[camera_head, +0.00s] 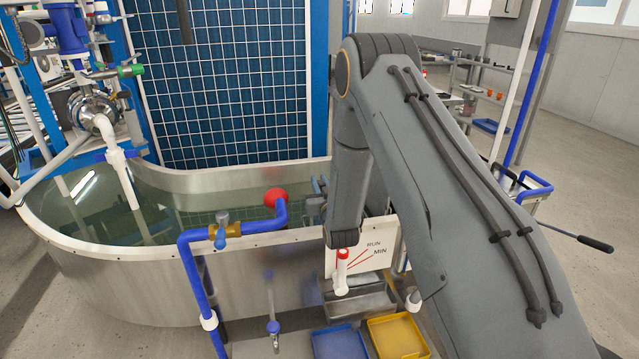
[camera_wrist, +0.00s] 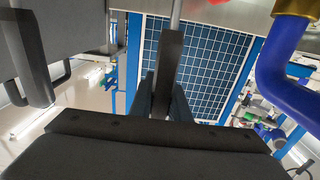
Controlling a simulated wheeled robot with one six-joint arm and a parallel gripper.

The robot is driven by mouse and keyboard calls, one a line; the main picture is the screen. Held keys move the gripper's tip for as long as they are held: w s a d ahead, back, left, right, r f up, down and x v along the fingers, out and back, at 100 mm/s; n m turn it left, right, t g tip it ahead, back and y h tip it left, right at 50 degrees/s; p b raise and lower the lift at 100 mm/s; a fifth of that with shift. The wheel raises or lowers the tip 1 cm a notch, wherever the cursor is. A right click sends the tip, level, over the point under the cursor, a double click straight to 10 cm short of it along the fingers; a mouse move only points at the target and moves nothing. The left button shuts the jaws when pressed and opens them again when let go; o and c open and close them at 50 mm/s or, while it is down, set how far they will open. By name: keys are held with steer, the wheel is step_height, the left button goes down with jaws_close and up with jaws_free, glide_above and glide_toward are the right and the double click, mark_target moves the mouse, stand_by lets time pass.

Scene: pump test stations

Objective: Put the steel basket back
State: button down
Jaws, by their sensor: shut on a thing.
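My gripper (camera_head: 317,196) is at the near rim of the tank in the head view, mostly hidden behind my arm. In the wrist view its dark fingers (camera_wrist: 163,85) are closed around a thin grey steel rod (camera_wrist: 176,14) at the top. The rest of what the rod belongs to is not clear. I cannot tell whether it is the handle of the steel basket; no whole basket is recognisable. A steel box (camera_head: 372,300) is below the white RUN/MIN plate (camera_head: 378,252), partly hidden by a red-and-white lever.
The water-filled tank (camera_head: 70,237) stands behind the blue pipe (camera_head: 198,275) with its brass valve. A red ball (camera_head: 276,197) is near the tank rim. Blue (camera_head: 340,344) and yellow (camera_head: 398,336) trays lie low in front. Pipework also stands close in the wrist view (camera_wrist: 283,70).

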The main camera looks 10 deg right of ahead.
steer(key=c, duration=1.7)
jaws_free()
steer(key=shift+f, duration=0.1)
steer(key=shift+o, duration=0.2)
steer(key=s+d+r+g, duration=0.1)
steer(key=s+r+g, duration=0.2)
steer(key=s, duration=1.2)
steer(key=s+d+r+m+g, duration=0.1)
steer(key=s+r+g, duration=0.2)
steer(key=s+g, duration=0.6)
steer(key=s+d+r+g, duration=0.2)
steer(key=s+r+g, duration=0.2)
steer(key=s, duration=1.9)
steer(key=shift+m+g, duration=0.3)
steer(key=shift+g, duration=0.7)
